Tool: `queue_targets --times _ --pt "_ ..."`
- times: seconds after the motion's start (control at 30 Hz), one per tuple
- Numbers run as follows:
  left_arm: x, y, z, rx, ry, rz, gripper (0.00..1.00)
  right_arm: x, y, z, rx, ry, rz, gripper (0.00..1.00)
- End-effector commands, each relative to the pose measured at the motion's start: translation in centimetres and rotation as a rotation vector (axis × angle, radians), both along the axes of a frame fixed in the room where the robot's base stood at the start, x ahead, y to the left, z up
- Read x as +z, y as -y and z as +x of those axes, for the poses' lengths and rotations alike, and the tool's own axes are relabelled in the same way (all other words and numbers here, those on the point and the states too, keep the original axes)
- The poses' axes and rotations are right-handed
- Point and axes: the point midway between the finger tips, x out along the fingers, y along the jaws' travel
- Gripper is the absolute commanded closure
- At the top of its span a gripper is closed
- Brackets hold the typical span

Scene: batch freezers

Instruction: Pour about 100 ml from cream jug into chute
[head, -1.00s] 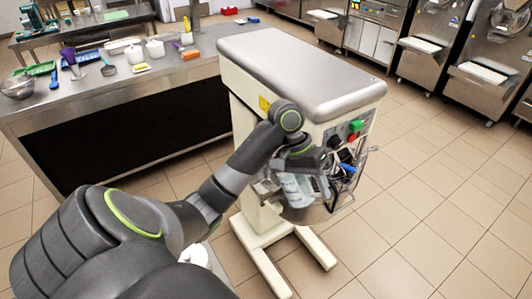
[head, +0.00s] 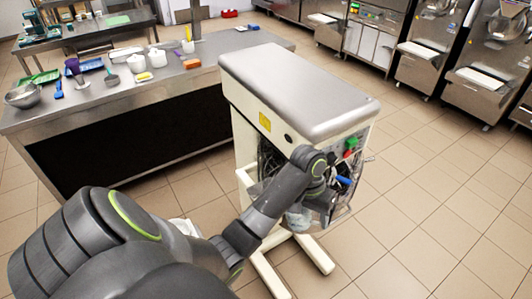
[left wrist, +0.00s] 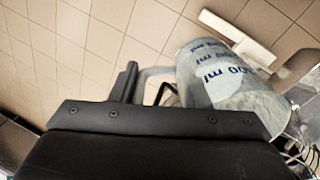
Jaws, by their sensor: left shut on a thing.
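The clear cream jug (left wrist: 232,75) with blue ml markings looks tilted in the left wrist view. Its handle is at my left gripper (left wrist: 143,88), which is shut on it. In the head view, a pale part of the jug (head: 297,219) shows below my left gripper (head: 322,185), in front of the cream-coloured machine (head: 243,128). The forearm and wrist hide much of the jug and the machine's lower front. I cannot make out the chute clearly, nor whether liquid is flowing. My right gripper is not in view.
The machine has a steel top (head: 295,85), green and red buttons (head: 350,148) and a wire guard (head: 344,210). A steel counter (head: 125,97) with bowls, tubs and utensils stands at left. More freezers (head: 490,75) line the back right. The tiled floor at right is clear.

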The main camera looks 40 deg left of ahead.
Motion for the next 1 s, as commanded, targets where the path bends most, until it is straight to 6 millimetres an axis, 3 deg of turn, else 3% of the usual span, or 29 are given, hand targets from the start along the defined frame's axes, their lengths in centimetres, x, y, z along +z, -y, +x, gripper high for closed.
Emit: queue_targets --times 0.13,0.6,1.0 --pt "-1.8 0.5 0.0 0.000 -0.008 0.053 0.95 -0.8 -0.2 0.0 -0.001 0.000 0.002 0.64" --pt "-3.3 1.2 0.1 0.001 -0.023 0.208 0.95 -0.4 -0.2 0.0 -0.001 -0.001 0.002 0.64" --pt "-3.6 1.3 0.1 0.002 -0.026 0.237 0.95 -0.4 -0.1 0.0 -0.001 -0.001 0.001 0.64"
